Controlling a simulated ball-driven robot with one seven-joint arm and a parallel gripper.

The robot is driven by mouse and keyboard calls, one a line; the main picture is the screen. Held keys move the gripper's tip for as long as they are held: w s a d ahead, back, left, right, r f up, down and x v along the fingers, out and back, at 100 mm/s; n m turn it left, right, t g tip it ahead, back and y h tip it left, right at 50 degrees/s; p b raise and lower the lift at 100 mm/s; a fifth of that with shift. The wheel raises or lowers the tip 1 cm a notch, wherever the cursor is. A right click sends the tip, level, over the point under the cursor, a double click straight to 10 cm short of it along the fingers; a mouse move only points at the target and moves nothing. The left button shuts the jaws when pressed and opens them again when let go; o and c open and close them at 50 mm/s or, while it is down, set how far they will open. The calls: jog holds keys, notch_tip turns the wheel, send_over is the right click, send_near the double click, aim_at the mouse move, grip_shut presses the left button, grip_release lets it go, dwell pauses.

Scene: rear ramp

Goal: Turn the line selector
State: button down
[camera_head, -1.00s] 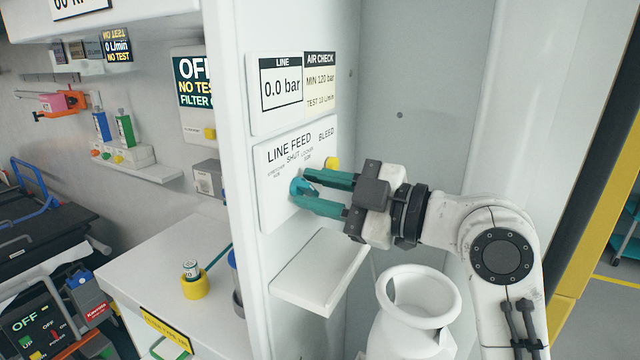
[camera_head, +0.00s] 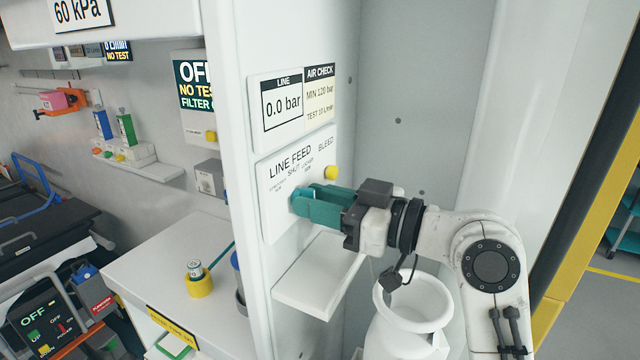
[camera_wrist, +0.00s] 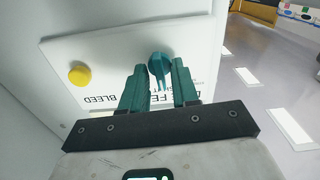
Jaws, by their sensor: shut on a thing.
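The line selector is a small teal knob (camera_head: 296,201) on the white LINE FEED panel (camera_head: 276,220), below the printed SHUT label. My gripper (camera_head: 303,206) reaches it from the right, with its teal fingers at the panel and hiding most of the knob. In the wrist view the round knob (camera_wrist: 159,61) and its handle show between the two fingers of my gripper (camera_wrist: 158,70), which is shut on the handle. A yellow BLEED button (camera_head: 331,172) sits above right of the fingers. The handle's exact setting is hard to read.
A line gauge (camera_head: 282,103) above reads 0.0 bar, beside an AIR CHECK label (camera_head: 320,90). A white shelf (camera_head: 318,275) juts out just below my gripper. A white open-topped vessel (camera_head: 412,310) stands below my wrist.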

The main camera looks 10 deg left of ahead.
jog(key=shift+w+d+r+m+p, duration=0.1)
jog(key=shift+m+p, duration=1.85)
jog(key=shift+m, duration=0.5)
jog(key=shift+r+m+p, duration=0.1)
jog(key=shift+m+p, duration=1.8)
jog(key=shift+m, duration=0.55)
jog(key=c, duration=1.2)
grip_release()
jog(key=shift+f, duration=0.1)
jog(key=b+v, duration=0.2)
jog(key=v, duration=0.9)
jog(key=shift+b, duration=0.4)
